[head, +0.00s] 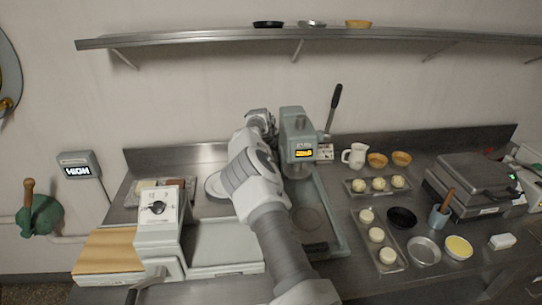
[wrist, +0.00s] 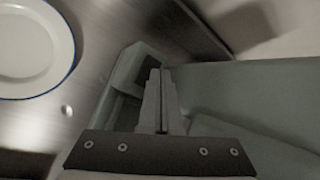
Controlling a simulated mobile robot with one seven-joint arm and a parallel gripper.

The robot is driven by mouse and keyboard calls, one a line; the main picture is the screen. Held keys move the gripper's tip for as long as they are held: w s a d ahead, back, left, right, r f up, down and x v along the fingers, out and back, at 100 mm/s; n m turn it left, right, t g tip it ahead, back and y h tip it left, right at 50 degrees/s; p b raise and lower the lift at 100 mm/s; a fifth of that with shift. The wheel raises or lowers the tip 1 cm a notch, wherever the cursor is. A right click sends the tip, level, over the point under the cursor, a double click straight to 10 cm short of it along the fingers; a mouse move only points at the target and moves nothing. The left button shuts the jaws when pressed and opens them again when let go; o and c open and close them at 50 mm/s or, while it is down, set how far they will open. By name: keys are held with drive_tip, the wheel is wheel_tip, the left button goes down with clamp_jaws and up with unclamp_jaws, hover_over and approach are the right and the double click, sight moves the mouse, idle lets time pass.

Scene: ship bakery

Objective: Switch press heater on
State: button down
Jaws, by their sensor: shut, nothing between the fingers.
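The press (head: 294,125) is a grey-green machine with a long black-handled lever, standing at the back middle of the counter. A small lit yellow display shows on its front; its text is too small to read. A small pale panel (head: 325,153) sits at its right side. My arm reaches up to the press's left side, and my gripper (wrist: 160,90) is shut and empty. In the wrist view the fingertips are close to a grey-green body (wrist: 235,95), seemingly the press; I cannot tell whether they touch. A dark recess shows beside the fingers. I cannot make out the heater switch.
A blue-rimmed white plate (wrist: 35,50) lies left of the gripper. Trays of dough balls (head: 378,240), a white jug (head: 355,155) and bowls stand right of the press. A flat grill-like machine (head: 478,180) is at far right. A shelf (head: 220,38) runs above.

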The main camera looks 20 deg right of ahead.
drive_tip(key=shift+w+d+r+p, duration=0.15)
drive_tip(key=shift+r+p, duration=0.6)
drive_tip(key=shift+r, duration=0.5)
drive_tip(key=shift+w+a+r+p, duration=0.15)
drive_tip(key=shift+r+p, duration=0.6)
drive_tip(key=shift+r, duration=0.5)
drive_tip(key=shift+d, duration=0.1)
drive_tip(key=shift+f, duration=0.1)
